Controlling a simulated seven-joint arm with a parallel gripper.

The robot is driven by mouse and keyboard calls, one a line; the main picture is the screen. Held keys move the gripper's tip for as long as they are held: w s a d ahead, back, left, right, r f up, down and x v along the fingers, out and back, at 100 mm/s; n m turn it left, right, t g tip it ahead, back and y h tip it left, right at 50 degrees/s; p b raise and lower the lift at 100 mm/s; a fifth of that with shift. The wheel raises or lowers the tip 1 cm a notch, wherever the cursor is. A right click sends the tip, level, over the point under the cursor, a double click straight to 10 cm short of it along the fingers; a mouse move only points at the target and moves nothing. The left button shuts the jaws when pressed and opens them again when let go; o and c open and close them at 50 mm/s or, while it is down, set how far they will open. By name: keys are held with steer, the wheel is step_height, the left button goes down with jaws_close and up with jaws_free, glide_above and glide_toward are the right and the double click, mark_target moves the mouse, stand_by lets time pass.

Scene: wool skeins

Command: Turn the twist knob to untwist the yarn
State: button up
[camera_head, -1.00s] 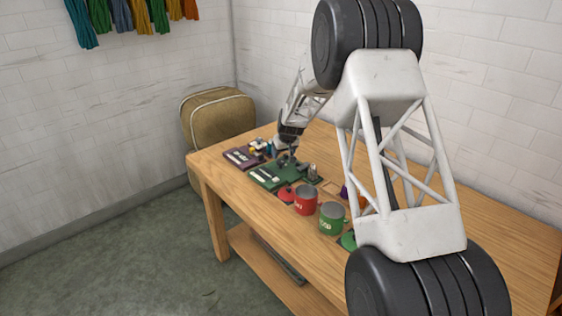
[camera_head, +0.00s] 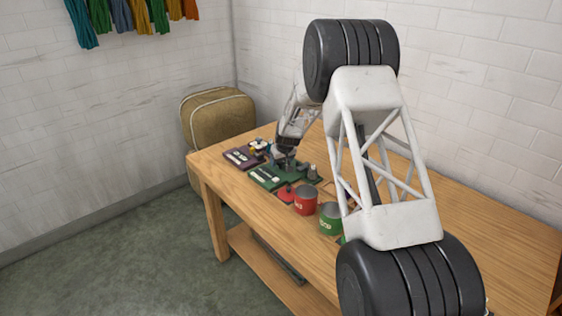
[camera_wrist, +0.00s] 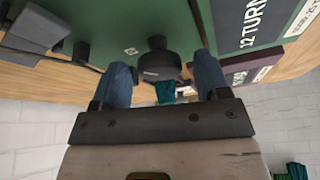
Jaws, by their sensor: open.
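In the wrist view a dark round knob (camera_wrist: 158,62) stands out from a green board (camera_wrist: 120,25) with a white-lettered label. My gripper (camera_wrist: 163,84) is open, with one blue-padded finger to each side of the knob. A gap shows on both sides, so the fingers look apart from it. In the head view my gripper (camera_head: 284,166) is low over the green board (camera_head: 266,180) at the far part of the table; the knob is too small or hidden there. Teal yarn (camera_wrist: 165,91) shows beyond the knob.
A purple board (camera_head: 236,158) lies left of the green one. A red can (camera_head: 305,201) and a green can (camera_head: 331,222) stand nearer on the table (camera_head: 470,215). My arm hides part of the table's middle. A tan padded case (camera_head: 218,117) is behind the table.

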steer(key=c, duration=0.9)
steer(key=shift+m+h, duration=0.3)
steer(key=shift+m, duration=0.4)
steer(key=shift+a+m+t+h, duration=0.15)
steer(key=shift+m+h, duration=0.3)
steer(key=shift+m, duration=0.75)
steer(key=shift+d+m+t+h, duration=0.15)
steer(key=shift+m+h, duration=0.3)
steer(key=shift+m, duration=0.75)
steer(key=shift+a+m+h, duration=0.1)
steer(key=shift+m+h, duration=0.45)
steer(key=shift+m, duration=0.9)
steer(key=shift+a+m+h, duration=0.1)
steer(key=shift+m+h, duration=0.45)
steer(key=shift+m, duration=0.9)
steer(key=shift+g, duration=0.4)
steer(key=o, duration=0.9)
